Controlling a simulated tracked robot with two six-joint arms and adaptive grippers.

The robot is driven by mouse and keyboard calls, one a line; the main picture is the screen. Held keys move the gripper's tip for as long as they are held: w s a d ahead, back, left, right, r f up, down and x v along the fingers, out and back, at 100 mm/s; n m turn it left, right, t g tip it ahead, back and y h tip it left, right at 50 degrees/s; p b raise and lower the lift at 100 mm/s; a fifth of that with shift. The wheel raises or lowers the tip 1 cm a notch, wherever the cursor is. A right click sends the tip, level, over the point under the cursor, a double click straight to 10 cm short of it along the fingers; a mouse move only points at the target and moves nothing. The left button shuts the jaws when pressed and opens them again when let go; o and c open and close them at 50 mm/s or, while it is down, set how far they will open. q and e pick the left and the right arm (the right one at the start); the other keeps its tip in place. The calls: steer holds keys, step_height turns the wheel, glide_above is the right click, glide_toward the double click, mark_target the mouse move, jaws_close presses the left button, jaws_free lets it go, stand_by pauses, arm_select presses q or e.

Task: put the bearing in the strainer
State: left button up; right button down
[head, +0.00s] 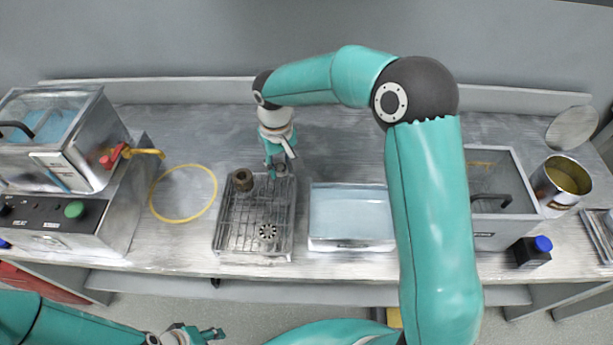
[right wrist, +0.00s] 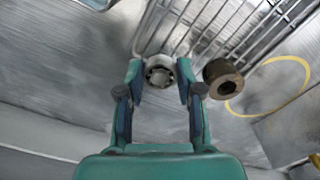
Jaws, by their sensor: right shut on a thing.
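The bearing (right wrist: 160,72), a small grey ring with a dark centre, sits between the fingertips of my right gripper (right wrist: 160,78) in the right wrist view. My right gripper (head: 279,168) is shut on it at the far right corner of the wire rack (head: 236,222). The bearing is mostly hidden by the fingers in the head view. I cannot tell for sure which thing is the strainer; a grey bin (head: 508,228) with a black handle stands at the right, partly behind my right arm. My left gripper (head: 212,333) is low at the front edge; its opening is unclear.
A brass bushing (head: 242,179) and a slotted metal part (head: 267,232) are on the rack. A clear tray of pale blue liquid (head: 350,215) stands right of it. A yellow ring (head: 153,205) lies left.

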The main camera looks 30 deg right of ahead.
steer(key=s+d+r+m+b, duration=0.3)
steer(key=d+r+m, duration=0.1)
steer(key=d+r, duration=0.55)
steer(key=f, duration=1.8)
steer(key=shift+a+f, duration=0.3)
steer(key=shift+f, duration=0.05)
steer(key=c, duration=0.7)
jaws_free()
steer(key=shift+c, duration=0.2)
